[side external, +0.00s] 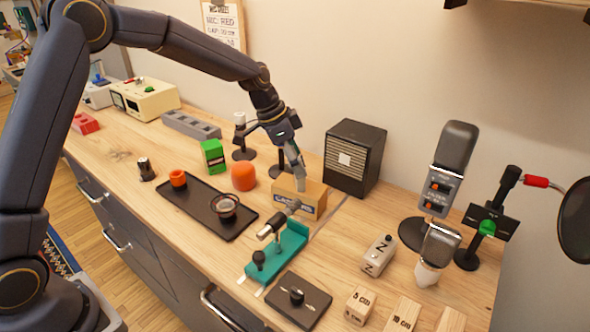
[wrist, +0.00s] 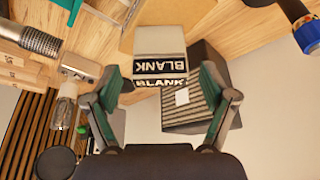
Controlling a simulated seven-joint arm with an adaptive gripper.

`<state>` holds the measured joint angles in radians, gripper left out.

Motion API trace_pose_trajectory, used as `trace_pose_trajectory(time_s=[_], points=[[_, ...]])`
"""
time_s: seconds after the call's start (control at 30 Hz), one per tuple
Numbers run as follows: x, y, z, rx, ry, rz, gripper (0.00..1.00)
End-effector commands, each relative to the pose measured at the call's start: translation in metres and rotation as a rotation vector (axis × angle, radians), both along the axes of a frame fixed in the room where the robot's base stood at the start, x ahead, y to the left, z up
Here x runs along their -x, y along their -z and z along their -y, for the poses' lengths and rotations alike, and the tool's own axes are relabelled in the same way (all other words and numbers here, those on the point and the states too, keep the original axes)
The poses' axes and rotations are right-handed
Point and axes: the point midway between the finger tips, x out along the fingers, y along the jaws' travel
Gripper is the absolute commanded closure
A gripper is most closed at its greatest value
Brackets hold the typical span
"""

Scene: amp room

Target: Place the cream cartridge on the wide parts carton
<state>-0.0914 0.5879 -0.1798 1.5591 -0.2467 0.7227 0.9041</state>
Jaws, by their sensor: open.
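The wide parts carton (side external: 314,199), a tan box with a blue and white label, stands on the bench left of the dark speaker. My gripper (side external: 297,178) is low over the carton; part of it hides some of the carton's top. In the wrist view, my gripper (wrist: 167,88) is open, with a finger on each side and clear gaps. A pale block marked BLANK on black and white labels, which looks like the cream cartridge (wrist: 160,42), lies between and just beyond the fingertips. I cannot pick the cartridge out clearly in the side view, nor tell whether it touches the carton.
The dark speaker (side external: 354,158) stands close to the right of the carton. A teal stand (side external: 278,257) is in front, and a black tray (side external: 208,208) and an orange ball (side external: 244,177) are to the left. Microphones (side external: 447,170) and wooden blocks stand at the right.

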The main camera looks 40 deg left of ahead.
Motion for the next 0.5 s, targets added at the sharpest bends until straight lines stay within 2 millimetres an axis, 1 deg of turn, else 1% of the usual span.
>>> trace_pose_trajectory(time_s=[0.03, 0.1, 0.3, 0.4, 0.5], points=[[0.003, -0.012, -0.004, -0.001, -0.002, 0.004, 0.16], [0.007, -0.028, -0.009, 0.000, -0.002, 0.004, 0.16], [0.019, -0.067, -0.020, -0.001, -0.002, 0.004, 0.16], [0.023, -0.080, -0.024, -0.001, -0.001, 0.003, 0.16], [0.026, -0.088, -0.026, -0.001, -0.003, 0.001, 0.16]])
